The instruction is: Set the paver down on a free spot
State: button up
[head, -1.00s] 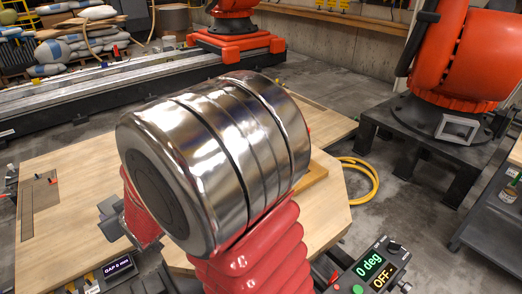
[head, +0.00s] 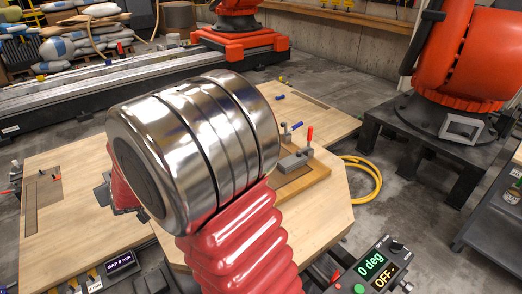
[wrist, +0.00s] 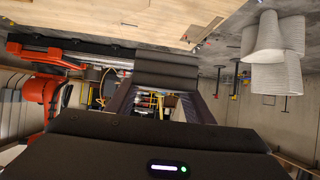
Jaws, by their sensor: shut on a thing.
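My gripper (wrist: 166,88) shows in the wrist view as two dark jaws reaching up the middle of the picture. It is shut on a dark grey block, the paver (wrist: 167,70), which spans the jaw tips. The pale wooden table (wrist: 100,15) lies beyond it at the top of that view. In the head view my shiny metal arm joint and red bellows cover the middle of the table (head: 75,165). Most of my gripper and the paver are hidden there, and I cannot tell the paver apart.
A wooden board (head: 305,180) with a grey clamp (head: 296,160) and red handle sits at the table's right. A dark-framed panel (head: 42,195) lies at the left. The left tabletop between is bare. A yellow hose (head: 365,180) lies on the floor.

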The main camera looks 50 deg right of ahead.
jog(key=w+d+r+m+g+h, duration=0.15)
jog(key=w+d+m+h, duration=0.3)
jog(key=d, duration=0.45)
jog(key=w+d+r+m+g+h, duration=0.1)
jog(key=w+d+m+g+h, duration=0.25)
jog(key=w+d, duration=0.35)
jog(key=s+d+f+m+g, duration=0.1)
jog(key=s+f+m+g, duration=0.1)
jog(key=f, duration=0.3)
jog(key=s+d+f+m+g+h, duration=0.1)
jog(key=s+d+f+m+g, duration=0.1)
jog(key=s+f+m+g, duration=0.1)
jog(key=s+d+f+m+g, duration=0.2)
jog(key=s+f+m+g, duration=0.1)
jog(key=f, duration=0.5)
jog(key=shift+f+m+g+h, duration=0.2)
jog(key=shift+m+g, duration=0.25)
jog(key=shift+m, duration=0.25)
jog(key=shift+f+m+g+h, duration=0.2)
jog(key=shift+m+g, duration=0.25)
jog(key=shift+m, duration=0.25)
jog(key=shift+d, duration=0.1)
jog(key=s+d, duration=0.3)
jog(key=d, duration=1.1)
jog(key=s+d, duration=0.3)
jog(key=d, duration=1.2)
jog(key=s+d, duration=0.3)
jog(key=d, duration=1.1)
jog(key=shift+s+d, duration=0.4)
